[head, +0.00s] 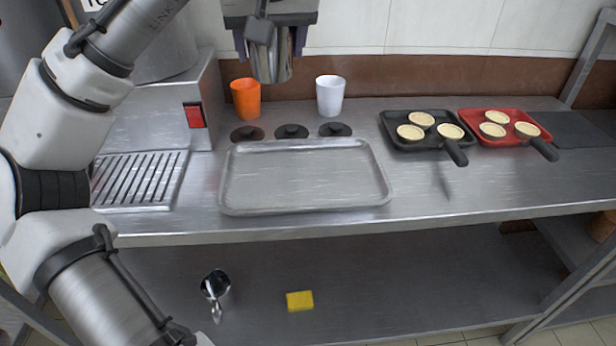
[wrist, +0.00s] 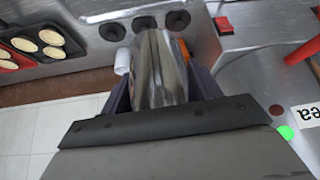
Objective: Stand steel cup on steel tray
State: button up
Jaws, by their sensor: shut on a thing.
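My gripper (head: 270,52) is at the top of the head view, above the back of the counter. It is shut on the steel cup (head: 271,66), which hangs between the purple-grey fingers, well above the counter. In the wrist view the shiny steel cup (wrist: 158,70) fills the space between the fingers. The steel tray (head: 305,178) lies flat and empty on the counter, in front of and below the held cup. The tray does not show clearly in the wrist view.
An orange cup (head: 246,98) and a white cup (head: 330,95) stand at the back behind several dark discs (head: 291,131). A black pan (head: 425,130) and a red pan (head: 505,128) with tarts are at right. A yellow sponge (head: 300,300) and a ladle (head: 215,286) lie on the lower shelf.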

jog(key=shift+s+d+r+m, duration=0.15)
jog(key=shift+s+r+m, duration=0.1)
jog(key=shift+m, duration=0.15)
jog(key=shift+s+f, duration=0.1)
jog(key=shift+f, duration=0.05)
jog(key=b, duration=0.2)
send_over(281, 178)
jog(key=shift+h, duration=0.3)
notch_tip(281, 178, down, 19)
jog(key=shift+d+f, duration=0.1)
jog(key=shift+f, duration=0.05)
jog(key=shift+f, duration=0.1)
jog(key=o, duration=1.2)
jog(key=shift+r, duration=0.2)
jog(key=v, duration=1.1)
jog(key=shift+s+r+p, duration=0.25)
jog(key=shift+r+p, duration=0.1)
